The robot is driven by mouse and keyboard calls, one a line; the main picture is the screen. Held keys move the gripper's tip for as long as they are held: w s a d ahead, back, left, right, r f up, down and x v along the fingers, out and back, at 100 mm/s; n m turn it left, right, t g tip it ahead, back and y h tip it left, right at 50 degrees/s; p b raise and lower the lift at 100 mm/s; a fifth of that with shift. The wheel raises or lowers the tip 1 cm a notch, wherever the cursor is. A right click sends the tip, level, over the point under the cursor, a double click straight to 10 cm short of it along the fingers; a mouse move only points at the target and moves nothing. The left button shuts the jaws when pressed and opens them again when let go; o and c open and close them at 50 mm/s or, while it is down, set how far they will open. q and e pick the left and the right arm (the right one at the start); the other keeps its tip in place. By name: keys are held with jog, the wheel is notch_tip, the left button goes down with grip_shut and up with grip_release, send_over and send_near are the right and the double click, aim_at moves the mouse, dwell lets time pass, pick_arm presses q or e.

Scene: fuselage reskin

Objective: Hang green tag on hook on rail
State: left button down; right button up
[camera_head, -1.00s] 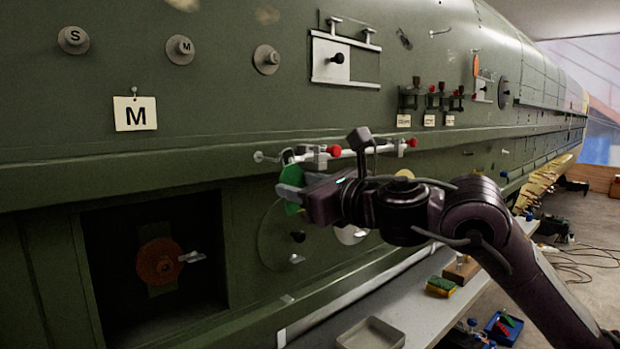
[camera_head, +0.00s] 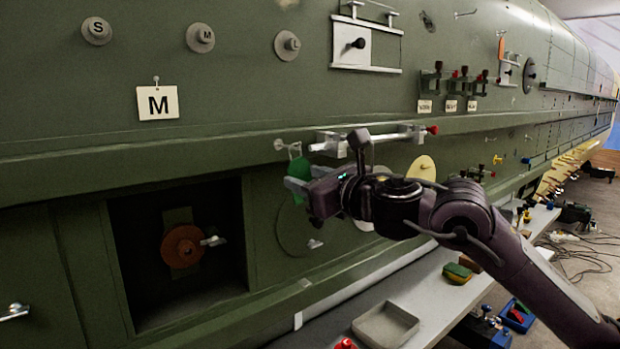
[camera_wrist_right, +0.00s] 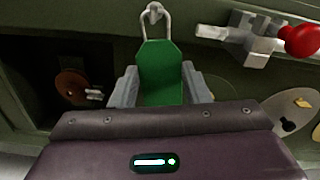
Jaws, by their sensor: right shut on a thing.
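The green tag (camera_head: 300,178) is a flat plate with a pale wire loop on top. My right gripper (camera_head: 298,187) is shut on it and holds it upright in front of the fuselage side. In the right wrist view the tag (camera_wrist_right: 160,75) stands between the two grey fingers (camera_wrist_right: 160,88). Its loop (camera_wrist_right: 157,28) reaches up to a small silver hook (camera_wrist_right: 154,12) and overlaps it. I cannot tell whether the loop is around the hook or only in front of it. In the head view the hook (camera_head: 281,144) is just up and left of the tag. My left gripper is out of view.
A metal rail (camera_head: 400,136) with clamps and a red knob (camera_head: 432,130) runs right of the hook. An open dark recess (camera_head: 150,250) with an orange disc lies lower left. A white M card (camera_head: 158,102) hangs above. A grey tray (camera_head: 386,325) sits on the bench below.

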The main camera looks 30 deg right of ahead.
dwell(0.4)
jog(key=o, duration=1)
jog(key=shift+o, duration=0.2)
jog(key=shift+s+f+b, duration=0.2)
jog(key=shift+s+b, duration=0.15)
jog(key=shift+b, duration=0.25)
jog(key=s+b, duration=0.5)
jog(key=s, duration=0.2)
jog(key=shift+d+r, duration=0.2)
jog(key=shift+d, duration=0.1)
